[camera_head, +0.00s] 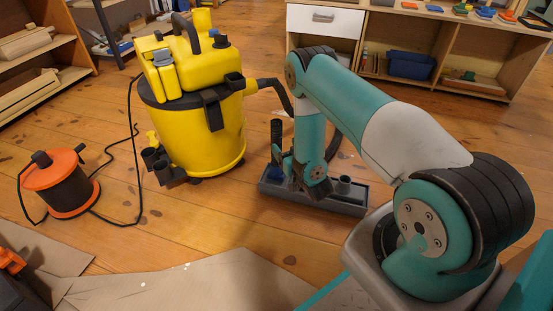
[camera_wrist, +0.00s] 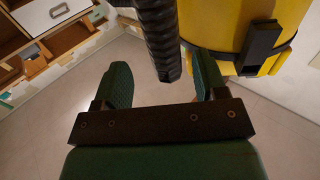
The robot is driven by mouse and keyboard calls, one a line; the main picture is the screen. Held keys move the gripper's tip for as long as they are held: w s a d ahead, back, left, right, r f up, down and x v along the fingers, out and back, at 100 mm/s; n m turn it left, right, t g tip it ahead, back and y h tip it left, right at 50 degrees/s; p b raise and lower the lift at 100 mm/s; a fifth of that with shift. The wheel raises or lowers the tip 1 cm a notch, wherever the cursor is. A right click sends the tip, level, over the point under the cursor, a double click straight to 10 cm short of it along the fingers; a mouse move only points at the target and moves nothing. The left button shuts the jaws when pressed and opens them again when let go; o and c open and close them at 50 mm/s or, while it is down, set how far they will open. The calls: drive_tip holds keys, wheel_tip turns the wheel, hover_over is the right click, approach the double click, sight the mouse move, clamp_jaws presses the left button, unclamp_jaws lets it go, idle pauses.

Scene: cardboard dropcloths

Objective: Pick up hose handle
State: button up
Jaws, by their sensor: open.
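A black ribbed hose piece (camera_wrist: 157,40) hangs down from the top of the wrist view, its lower end between my two fingers. It looks apart from both fingers; I cannot tell for sure that this is the handle. My gripper (camera_wrist: 161,64) is open and empty, one dark green finger on each side. In the head view, the black hose (camera_head: 272,82) leaves the yellow vacuum (camera_head: 205,140) and passes behind my arm. My arm hides part of it, and the gripper is hard to make out there.
A grey tray (camera_head: 345,206) lies on the floor under my arm. An orange cable reel (camera_head: 60,185) with a black cord stands at left. Cardboard (camera_head: 190,285) covers the floor in front. Shelving with a white drawer (camera_head: 322,20) stands at the back.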

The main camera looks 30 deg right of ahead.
sight(274, 132)
drive_tip(key=w+b, duration=0.1)
drive_tip(key=w, duration=0.2)
drive_tip(key=shift+d, duration=0.15)
drive_tip(key=w+b, duration=0.3)
drive_tip(key=w, duration=0.1)
drive_tip(key=shift+w+d+b, duration=0.15)
drive_tip(key=shift+w+b, duration=0.15)
drive_tip(key=shift+w+r, duration=0.15)
drive_tip(key=shift+w, duration=0.1)
drive_tip(key=c, duration=1)
drive_tip(key=shift+r, duration=0.1)
